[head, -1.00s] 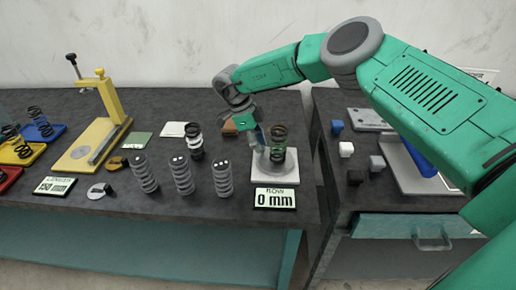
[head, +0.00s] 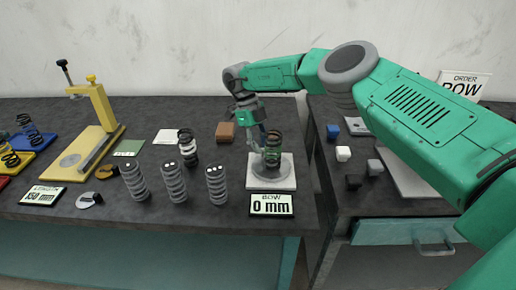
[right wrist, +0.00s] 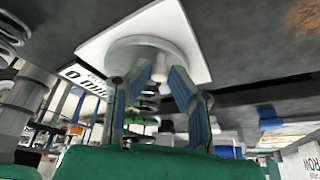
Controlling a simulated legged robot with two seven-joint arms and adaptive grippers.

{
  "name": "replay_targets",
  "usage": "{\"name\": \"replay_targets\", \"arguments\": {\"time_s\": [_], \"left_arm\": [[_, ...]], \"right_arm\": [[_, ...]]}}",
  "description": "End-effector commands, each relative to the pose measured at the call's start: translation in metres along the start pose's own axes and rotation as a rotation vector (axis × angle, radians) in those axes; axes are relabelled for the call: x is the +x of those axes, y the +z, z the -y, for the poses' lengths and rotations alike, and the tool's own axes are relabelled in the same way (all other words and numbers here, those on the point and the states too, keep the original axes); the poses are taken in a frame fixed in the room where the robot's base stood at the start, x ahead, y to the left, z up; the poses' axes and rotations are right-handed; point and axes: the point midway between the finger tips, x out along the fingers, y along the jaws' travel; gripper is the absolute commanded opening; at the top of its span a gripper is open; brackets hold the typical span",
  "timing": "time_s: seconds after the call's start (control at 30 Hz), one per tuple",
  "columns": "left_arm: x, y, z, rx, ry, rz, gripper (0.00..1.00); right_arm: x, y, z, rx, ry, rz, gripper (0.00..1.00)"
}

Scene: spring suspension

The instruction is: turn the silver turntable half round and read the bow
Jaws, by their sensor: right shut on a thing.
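The silver turntable (head: 268,171) is a round disc on a pale square base (head: 284,183), near the front right of the left bench. A dark coil spring (head: 273,147) stands upright on it. My right gripper (head: 261,149) reaches down beside the spring. In the right wrist view its blue-padded fingers (right wrist: 166,76) are shut on a pale peg (right wrist: 159,67) at the disc. The bow readout (head: 271,204) in front of the base shows 0 mm. It also shows, partly hidden, in the right wrist view (right wrist: 83,78). My left gripper is not in view.
Several grey springs (head: 174,184) stand left of the turntable, with a black-and-white spring (head: 187,147) behind. A brown block (head: 226,131) lies at the back.

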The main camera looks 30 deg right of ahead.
Motion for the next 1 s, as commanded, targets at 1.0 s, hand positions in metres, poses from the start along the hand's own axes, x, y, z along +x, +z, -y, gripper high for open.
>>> {"name": "replay_targets", "arguments": {"time_s": [1.0], "left_arm": [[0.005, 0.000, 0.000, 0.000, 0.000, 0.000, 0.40]], "right_arm": [[0.007, -0.007, 0.017, 0.340, 0.141, -0.004, 0.00]]}}
